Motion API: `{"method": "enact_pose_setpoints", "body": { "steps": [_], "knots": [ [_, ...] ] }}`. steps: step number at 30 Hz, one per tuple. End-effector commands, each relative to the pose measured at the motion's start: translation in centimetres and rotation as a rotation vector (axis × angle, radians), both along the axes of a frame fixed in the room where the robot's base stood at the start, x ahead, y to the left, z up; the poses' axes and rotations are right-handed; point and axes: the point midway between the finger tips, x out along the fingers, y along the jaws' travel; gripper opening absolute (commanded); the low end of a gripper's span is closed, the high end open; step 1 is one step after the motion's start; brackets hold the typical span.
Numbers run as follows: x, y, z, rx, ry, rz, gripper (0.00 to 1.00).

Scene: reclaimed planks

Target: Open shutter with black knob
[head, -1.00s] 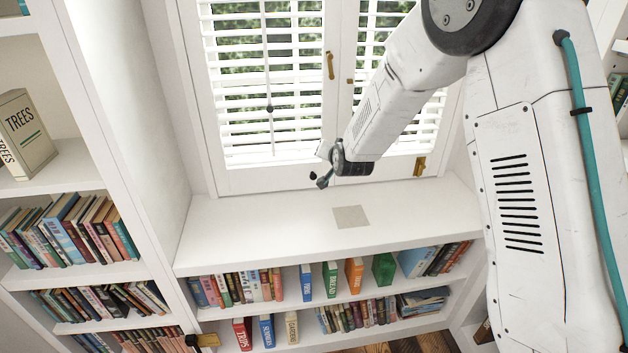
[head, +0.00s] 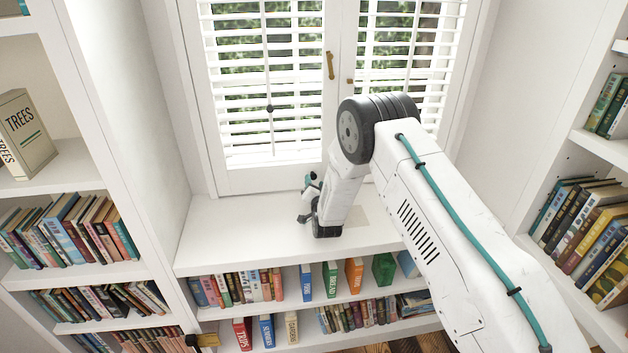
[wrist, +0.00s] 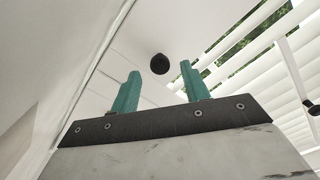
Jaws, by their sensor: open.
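The left white louvred shutter (head: 245,180) is closed beside the right one. In the wrist view, a round black knob (wrist: 160,64) is on its plain white rail (wrist: 195,38). The knob appears between and just past the tips of my gripper's teal fingers (wrist: 160,72). The fingers are apart with nothing between them, and I see no contact with the knob. In the head view my gripper (head: 309,181) is low before the shutter's bottom rail, just above the sill, and the knob is hard to separate from it. A smaller black knob (head: 270,108) sits on the shutter's tilt rod.
A brass handle (head: 330,65) is on the shutter's right stile. Bookshelves stand at left (head: 75,180) and right (head: 540,245).

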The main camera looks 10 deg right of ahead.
Motion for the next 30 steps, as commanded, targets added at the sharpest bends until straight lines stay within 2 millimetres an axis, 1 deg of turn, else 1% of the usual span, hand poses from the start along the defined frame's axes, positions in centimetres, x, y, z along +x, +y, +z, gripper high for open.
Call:
{"method": "enact_pose_setpoints", "body": {
  "steps": [1, 3, 7, 16, 17, 18, 20, 21, 22, 26, 29, 30],
  "knots": [
    [0.8, 0.0, -0.1, 0.000, 0.001, -0.001, 0.46],
    [1.7, 0.0, -0.1, 0.000, 0.001, -0.001, 0.46],
    [2.8, 0.0, 0.0, 0.001, 0.001, -0.001, 0.46],
    [3.2, 0.0, 0.0, 0.000, 0.003, 0.000, 0.46],
    [3.2, 0.0, 0.0, 0.000, 0.003, 0.000, 0.43],
    [3.2, 0.0, 0.0, 0.000, 0.002, 0.000, 0.32],
    [3.2, 0.0, 0.0, 0.000, 0.002, 0.000, 0.15],
    [3.2, 0.0, 0.0, 0.000, 0.002, 0.000, 0.04],
    [3.2, 0.0, 0.0, 0.000, 0.002, 0.000, 0.00],
    [3.1, -0.1, 0.0, 0.000, 0.003, -0.002, 0.00],
    [2.8, -0.7, 0.0, 0.000, 0.002, -0.016, 0.00],
    [2.6, -1.1, 0.0, 0.000, 0.002, -0.028, 0.00]
  ]
}}
